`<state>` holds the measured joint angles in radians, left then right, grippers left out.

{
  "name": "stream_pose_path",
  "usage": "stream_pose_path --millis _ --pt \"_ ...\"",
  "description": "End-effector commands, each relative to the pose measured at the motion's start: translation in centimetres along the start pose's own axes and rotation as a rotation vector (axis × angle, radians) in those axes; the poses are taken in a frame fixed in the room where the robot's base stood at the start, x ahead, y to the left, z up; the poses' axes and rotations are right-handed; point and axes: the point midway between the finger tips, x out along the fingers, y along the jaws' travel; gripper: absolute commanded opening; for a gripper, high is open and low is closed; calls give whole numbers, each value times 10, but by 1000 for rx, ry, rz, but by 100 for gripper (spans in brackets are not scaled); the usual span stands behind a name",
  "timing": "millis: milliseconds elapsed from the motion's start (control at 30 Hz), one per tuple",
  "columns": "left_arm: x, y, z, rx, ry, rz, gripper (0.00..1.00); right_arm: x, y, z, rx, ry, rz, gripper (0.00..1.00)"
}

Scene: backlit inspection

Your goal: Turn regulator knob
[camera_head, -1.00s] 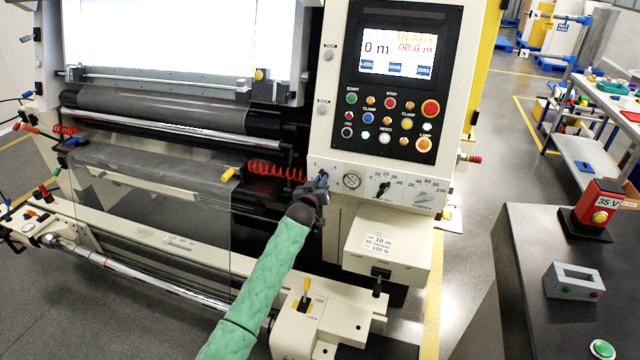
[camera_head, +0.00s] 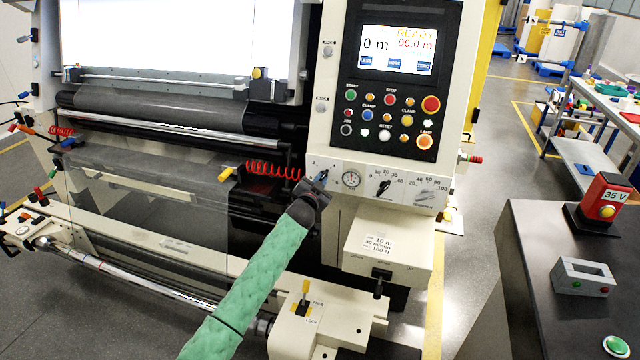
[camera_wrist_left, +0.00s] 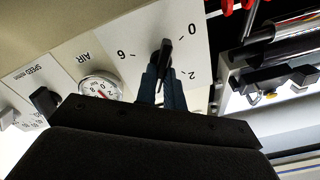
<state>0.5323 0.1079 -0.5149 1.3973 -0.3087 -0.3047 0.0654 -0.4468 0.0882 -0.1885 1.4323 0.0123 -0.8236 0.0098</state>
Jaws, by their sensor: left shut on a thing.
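The regulator knob (camera_wrist_left: 165,52) is a black bar-shaped knob on a white dial plate in the left wrist view. The numbers 0, 2 and 6 show around it; part of the dial is hidden by my gripper. My left gripper (camera_wrist_left: 162,88) has its blue fingers on both sides of the knob and is shut on it. In the head view the left gripper (camera_head: 321,180) is at the left end of the machine's dial panel, and the knob is mostly hidden there. The round AIR gauge (camera_head: 351,179) is just right of it and also shows in the wrist view (camera_wrist_left: 99,89). My right gripper is not in view.
A button panel with a lit screen (camera_head: 397,52) is above. A red coiled hose (camera_head: 272,170) lies close left of my gripper. A dark table (camera_head: 540,262) stands at the right.

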Motion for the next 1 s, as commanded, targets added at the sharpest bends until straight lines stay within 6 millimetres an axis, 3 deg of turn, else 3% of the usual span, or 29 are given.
stream_pose_path --millis 333,833,867,900,933,1000 --pt "0 1 1 117 -2 0 0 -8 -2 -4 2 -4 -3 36" --pt "0 1 1 130 -2 1 0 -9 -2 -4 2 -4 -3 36" --pt "0 1 1 130 -2 1 16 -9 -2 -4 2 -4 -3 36" --pt "0 1 1 130 -1 1 24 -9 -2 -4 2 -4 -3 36" --pt "0 1 1 130 -1 1 30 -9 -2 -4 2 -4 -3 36" --pt "0 1 1 130 -1 1 32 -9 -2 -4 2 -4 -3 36"
